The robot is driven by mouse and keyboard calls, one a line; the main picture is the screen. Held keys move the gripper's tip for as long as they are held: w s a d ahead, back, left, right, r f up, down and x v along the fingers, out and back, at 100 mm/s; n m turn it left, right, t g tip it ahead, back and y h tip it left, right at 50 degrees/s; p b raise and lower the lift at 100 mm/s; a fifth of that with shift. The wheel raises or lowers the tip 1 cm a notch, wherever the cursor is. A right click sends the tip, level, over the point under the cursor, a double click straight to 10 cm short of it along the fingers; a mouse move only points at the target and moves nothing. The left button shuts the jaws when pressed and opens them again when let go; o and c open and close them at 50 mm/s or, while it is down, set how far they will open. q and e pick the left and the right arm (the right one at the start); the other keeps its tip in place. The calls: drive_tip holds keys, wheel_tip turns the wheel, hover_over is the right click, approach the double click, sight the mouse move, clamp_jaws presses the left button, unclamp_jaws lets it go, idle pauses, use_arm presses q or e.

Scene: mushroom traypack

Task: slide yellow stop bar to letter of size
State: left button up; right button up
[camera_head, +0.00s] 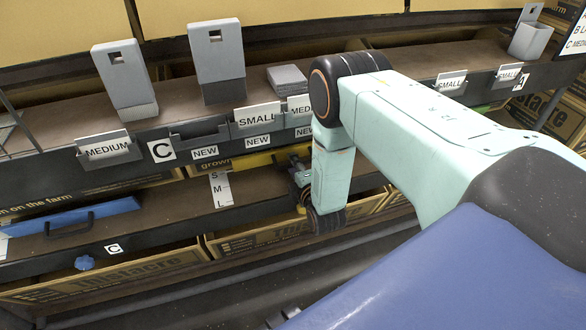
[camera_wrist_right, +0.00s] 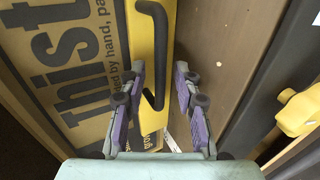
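The yellow stop bar (camera_head: 258,159) lies along the back of the lower shelf in the head view, its right part behind my right arm. In the right wrist view the yellow bar (camera_wrist_right: 143,35) runs upright in the picture, with a black handle (camera_wrist_right: 163,45) on it. A white strip with the letters S, M, L (camera_head: 221,190) lies on the shelf by the bar's left end. My right gripper (camera_head: 300,180) is at the bar; in the wrist view its open fingers (camera_wrist_right: 158,85) stand on either side of the handle's lower part. Contact cannot be told. My left gripper is not in view.
A blue bar (camera_head: 75,217) with a black handle lies on the lower shelf at left. A blue knob (camera_head: 85,262) is below it; a yellow knob (camera_wrist_right: 302,112) shows in the wrist view. Cardboard boxes (camera_head: 110,272) stand underneath. The upper shelf has label holders and grey blocks (camera_head: 217,60).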

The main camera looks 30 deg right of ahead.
drive_tip(key=shift+w+d+f, duration=0.1)
drive_tip(key=shift+w, duration=0.3)
drive_tip(key=shift+c, duration=0.4)
clamp_jaws()
